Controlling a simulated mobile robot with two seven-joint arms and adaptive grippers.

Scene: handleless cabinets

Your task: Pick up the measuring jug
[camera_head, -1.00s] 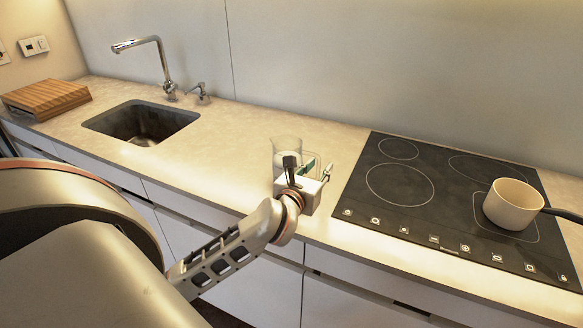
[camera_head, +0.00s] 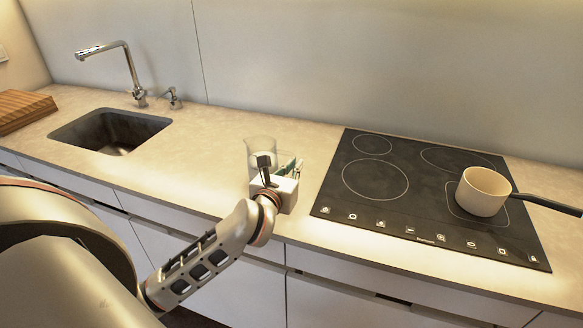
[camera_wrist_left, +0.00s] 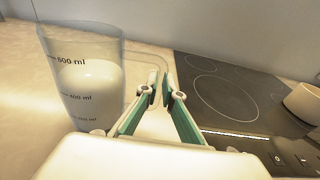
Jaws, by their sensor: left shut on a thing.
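The clear measuring jug (camera_head: 259,149) stands upright at the counter, left of the hob. It is partly hidden by my left gripper (camera_head: 287,166). In the left wrist view the jug (camera_wrist_left: 88,90) is at the left, with dark ml marks and whitish contents; its clear handle (camera_wrist_left: 148,58) reaches toward the fingers. My left gripper (camera_wrist_left: 171,93) has its green-sided fingers closed around the handle, beside the jug's body. I cannot tell whether the jug's base touches the counter, as it is hidden. My right gripper is not in view.
A black hob (camera_head: 400,190) lies right of the jug, with a cream saucepan (camera_head: 482,192) on it. A sink (camera_head: 112,132) with a tap (camera_head: 130,70) is at the left, and a wooden board (camera_head: 22,110) beyond it. The counter (camera_head: 205,150) between sink and jug is clear.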

